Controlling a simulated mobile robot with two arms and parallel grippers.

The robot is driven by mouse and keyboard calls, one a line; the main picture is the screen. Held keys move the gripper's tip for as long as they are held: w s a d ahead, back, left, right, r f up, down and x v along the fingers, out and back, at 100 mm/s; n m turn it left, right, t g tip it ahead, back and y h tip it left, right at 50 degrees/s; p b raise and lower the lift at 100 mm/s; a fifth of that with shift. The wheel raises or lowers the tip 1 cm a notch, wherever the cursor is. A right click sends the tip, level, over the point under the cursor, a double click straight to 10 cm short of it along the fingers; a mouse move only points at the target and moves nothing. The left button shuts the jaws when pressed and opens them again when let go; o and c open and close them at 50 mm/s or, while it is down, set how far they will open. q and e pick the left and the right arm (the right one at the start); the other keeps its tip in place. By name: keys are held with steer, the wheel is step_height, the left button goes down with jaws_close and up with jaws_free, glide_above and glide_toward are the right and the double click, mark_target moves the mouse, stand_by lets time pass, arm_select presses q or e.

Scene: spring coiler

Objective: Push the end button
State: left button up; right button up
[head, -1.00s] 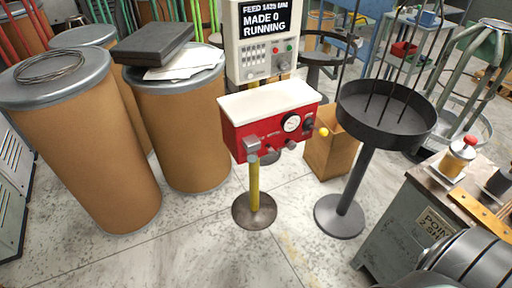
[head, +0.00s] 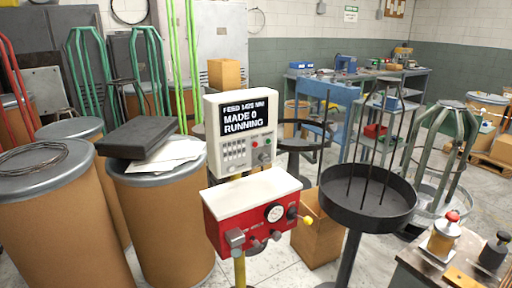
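A white control box (head: 240,133) stands on a yellow post in the middle of the view. Its black screen (head: 246,117) shows a feed line, "MADE 0" and "RUNNING". A red machine (head: 252,219) with a white top, a dial (head: 274,213) and a yellow ball knob (head: 308,220) sits in front and below. Neither of my grippers shows.
Large brown drums (head: 165,222) stand at the left, one with a dark case (head: 148,137) and papers on it. A round black tray (head: 366,217) on a stand is at the right of the machine. A bench (head: 412,265) with small bottles is at the lower right.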

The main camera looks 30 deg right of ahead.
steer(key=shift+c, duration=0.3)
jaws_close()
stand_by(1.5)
